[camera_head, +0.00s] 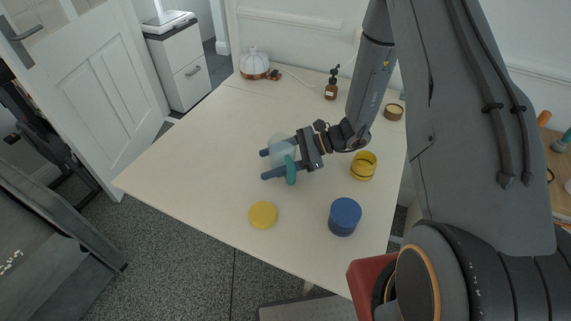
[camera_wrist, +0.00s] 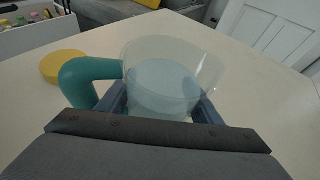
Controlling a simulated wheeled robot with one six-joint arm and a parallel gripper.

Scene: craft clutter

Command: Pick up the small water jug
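The small water jug (camera_head: 283,148) is a clear, pale bluish cup with a teal handle (camera_head: 290,172). It is at the middle of the white table, between the two fingers of my gripper (camera_head: 265,165). In the wrist view the jug (camera_wrist: 165,88) is upright, and its handle (camera_wrist: 82,80) is on the left. One finger of my gripper (camera_wrist: 160,105) passes between the handle and the cup wall; the other is at the right side of the cup. Both fingers are very close to the wall; I cannot tell whether they press on it. The jug's base is partly hidden.
On the white table (camera_head: 190,155) are a yellow disc (camera_head: 263,215), a blue round container (camera_head: 345,216), a yellow cup (camera_head: 363,166), a brown bottle (camera_head: 331,84), a small round tin (camera_head: 393,112) and a white teapot-like object (camera_head: 254,63). The table's left part is clear.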

